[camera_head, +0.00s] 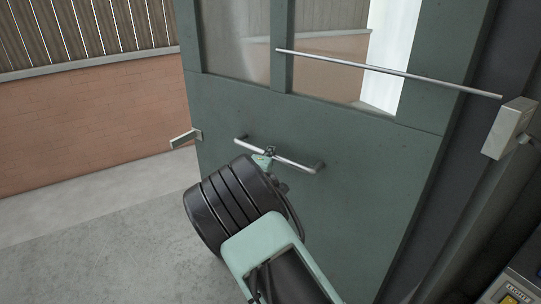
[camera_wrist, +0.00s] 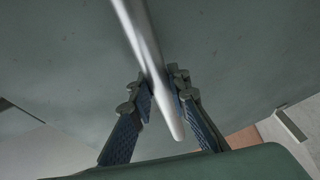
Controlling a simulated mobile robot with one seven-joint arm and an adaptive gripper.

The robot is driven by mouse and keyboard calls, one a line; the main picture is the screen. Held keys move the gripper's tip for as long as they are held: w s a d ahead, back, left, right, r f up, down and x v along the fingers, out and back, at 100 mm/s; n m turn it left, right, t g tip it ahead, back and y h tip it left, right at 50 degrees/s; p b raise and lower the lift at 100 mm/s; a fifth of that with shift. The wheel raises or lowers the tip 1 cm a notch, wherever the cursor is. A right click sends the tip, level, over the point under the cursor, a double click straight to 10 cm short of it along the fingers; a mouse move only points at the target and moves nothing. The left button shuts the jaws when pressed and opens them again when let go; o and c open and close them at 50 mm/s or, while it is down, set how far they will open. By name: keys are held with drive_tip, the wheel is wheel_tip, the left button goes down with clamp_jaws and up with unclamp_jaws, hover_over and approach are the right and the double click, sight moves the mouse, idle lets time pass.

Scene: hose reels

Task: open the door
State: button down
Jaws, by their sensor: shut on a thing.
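The green door (camera_head: 340,195) has glass panes in its upper part. It stands swung open, with its free left edge clear of any frame and its right side near the dark frame. A silver bar handle (camera_head: 302,164) runs across the door's face below the panes. In the wrist view the bar handle (camera_wrist: 138,32) passes between the two fingers of my gripper (camera_wrist: 164,92), with the door face behind. A pale lever (camera_head: 184,138) sticks out at the door's left edge; it also shows in the wrist view (camera_wrist: 290,124).
A thin metal rod (camera_head: 390,72) crosses the panes to a pale box (camera_head: 510,128) on the right frame. A brick wall (camera_head: 85,125) with slatted fencing above stands at the back left. The grey floor (camera_head: 90,250) at the left is clear. A labelled box (camera_head: 515,290) is at lower right.

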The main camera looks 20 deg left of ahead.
drive_tip(key=shift+d, duration=0.1)
idle(0.3)
drive_tip(key=c, duration=1.8)
unclamp_jaws()
drive_tip(key=shift+s, duration=0.3)
drive_tip(key=s, duration=0.3)
drive_tip(key=s+r, duration=0.1)
drive_tip(key=s, duration=0.3)
drive_tip(key=s+d+r, duration=0.1)
drive_tip(key=s, duration=0.3)
drive_tip(key=shift+s+r, duration=0.1)
